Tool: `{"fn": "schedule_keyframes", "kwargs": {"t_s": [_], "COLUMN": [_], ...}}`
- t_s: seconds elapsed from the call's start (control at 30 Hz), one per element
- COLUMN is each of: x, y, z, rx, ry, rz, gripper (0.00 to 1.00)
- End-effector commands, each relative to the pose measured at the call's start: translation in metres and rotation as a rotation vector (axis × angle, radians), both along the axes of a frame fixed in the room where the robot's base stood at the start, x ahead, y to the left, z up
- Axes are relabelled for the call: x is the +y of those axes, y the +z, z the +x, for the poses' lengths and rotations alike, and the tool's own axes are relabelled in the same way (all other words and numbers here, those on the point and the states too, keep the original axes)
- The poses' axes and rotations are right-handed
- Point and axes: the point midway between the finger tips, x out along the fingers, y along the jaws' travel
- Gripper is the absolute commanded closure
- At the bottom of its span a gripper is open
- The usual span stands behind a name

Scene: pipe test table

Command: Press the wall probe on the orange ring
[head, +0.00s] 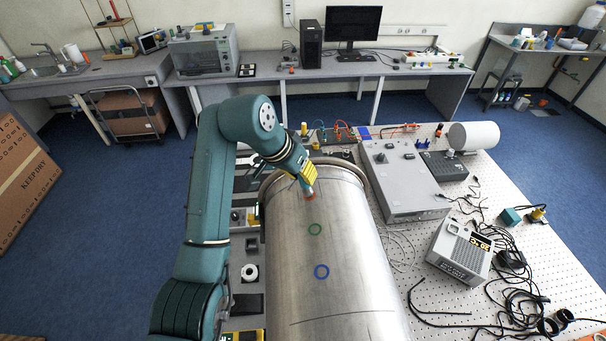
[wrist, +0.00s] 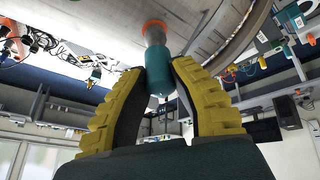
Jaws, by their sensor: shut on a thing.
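The large silver pipe (head: 330,240) lies on the table in the head view, its curved wall also showing in the wrist view (wrist: 100,25). A green ring (head: 315,229) and a blue ring (head: 321,271) are marked on its top. My gripper (head: 305,178) is over the pipe's far part, shut on the wall probe, a teal body with a grey front (wrist: 158,65). Orange shows at the probe's front end (head: 309,196), and around it in the wrist view (wrist: 155,26); this appears to be the orange ring, partly hidden by the probe. I cannot tell whether the tip touches the pipe.
A grey instrument box (head: 400,180) stands close to the pipe's right side. A meter with a lit display (head: 463,250) and loose black cables (head: 515,285) lie farther right on the perforated table (head: 395,270). Small parts sit left of the pipe.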

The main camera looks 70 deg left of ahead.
Motion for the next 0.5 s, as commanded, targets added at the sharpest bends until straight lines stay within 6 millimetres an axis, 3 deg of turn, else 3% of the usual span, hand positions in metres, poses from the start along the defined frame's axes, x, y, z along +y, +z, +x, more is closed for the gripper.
{"fn": "schedule_keyframes", "kwargs": {"t_s": [0.5], "x": [0.003], "y": [0.038], "z": [-0.006], "rx": [-0.005], "ry": [0.000], "rz": [0.005], "gripper": [1.00]}}
